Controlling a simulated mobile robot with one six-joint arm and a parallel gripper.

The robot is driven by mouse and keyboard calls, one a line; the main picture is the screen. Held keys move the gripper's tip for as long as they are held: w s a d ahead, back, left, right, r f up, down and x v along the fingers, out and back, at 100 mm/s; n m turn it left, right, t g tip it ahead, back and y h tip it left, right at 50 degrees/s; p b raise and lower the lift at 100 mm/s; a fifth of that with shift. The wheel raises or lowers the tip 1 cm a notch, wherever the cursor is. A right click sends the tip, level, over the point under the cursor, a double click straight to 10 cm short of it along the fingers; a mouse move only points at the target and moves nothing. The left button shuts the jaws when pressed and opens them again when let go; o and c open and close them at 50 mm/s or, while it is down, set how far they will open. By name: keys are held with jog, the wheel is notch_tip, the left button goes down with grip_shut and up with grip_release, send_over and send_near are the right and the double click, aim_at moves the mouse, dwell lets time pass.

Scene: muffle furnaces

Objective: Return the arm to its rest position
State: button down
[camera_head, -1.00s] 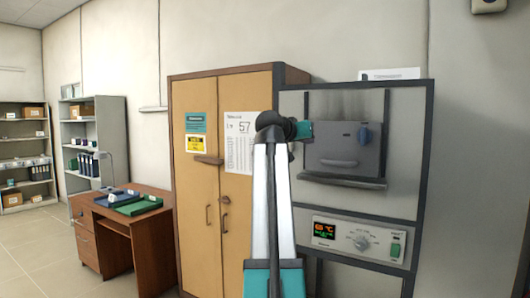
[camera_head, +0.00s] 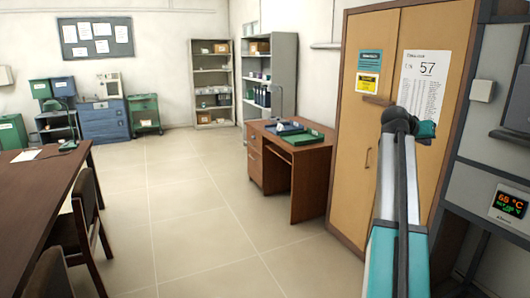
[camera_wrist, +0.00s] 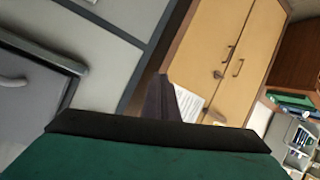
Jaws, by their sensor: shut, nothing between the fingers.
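My arm stands raised in the head view, its white and teal link running up to a dark joint with a teal wrist part. My gripper (camera_wrist: 168,98) shows in the wrist view as a dark shape past the black-edged green housing; it is shut and empty. In the head view the arm's end is in front of the wooden cabinet (camera_head: 345,145), apart from what I can tell. The furnace (camera_head: 515,110) is cut off at the right edge, with a lit display (camera_head: 510,205). The wrist view shows a grey furnace door (camera_wrist: 25,95) at left.
A brown desk (camera_head: 290,160) with green and blue trays stands left of the cabinet. Shelves (camera_head: 268,75) stand behind it. A long table (camera_head: 40,190) with chairs (camera_head: 80,225) is at the left. The tiled floor between is clear.

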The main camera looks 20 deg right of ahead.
jog(key=w+a+f+n+y, duration=0.1)
jog(key=w+a+f, duration=0.35)
jog(key=f, duration=0.55)
jog(key=w+a+f+n+y, duration=0.2)
jog(key=w+a+f, duration=0.3)
jog(key=f, duration=0.5)
jog(key=w+a+f+n+y, duration=0.1)
jog(key=w+a+f, duration=0.4)
jog(key=f, duration=0.6)
jog(key=s+a+f+n+g+y, duration=0.1)
jog(key=s+a+f+n+y, duration=0.1)
jog(key=a+f, duration=1)
jog(key=s+a+f+n+y, duration=0.1)
jog(key=a+f, duration=0.8)
jog(key=f, duration=0.5)
jog(key=s+a+f+n+g+y, duration=0.3)
jog(key=s+a+f, duration=1.3)
jog(key=a+f, duration=0.25)
jog(key=s+a+f+g+y, duration=0.1)
jog(key=s+a, duration=0.3)
jog(key=s, duration=0.4)
jog(key=s+a+f+n+g+y, duration=0.1)
jog(key=s+a+f+g, duration=0.1)
jog(key=s, duration=0.6)
jog(key=s+a+f+g, duration=0.1)
jog(key=s+a+f, duration=0.3)
jog(key=s+a, duration=0.2)
jog(key=s, duration=0.2)
jog(key=shift+s+n+y, duration=0.3)
jog(key=shift+s+y, duration=0.1)
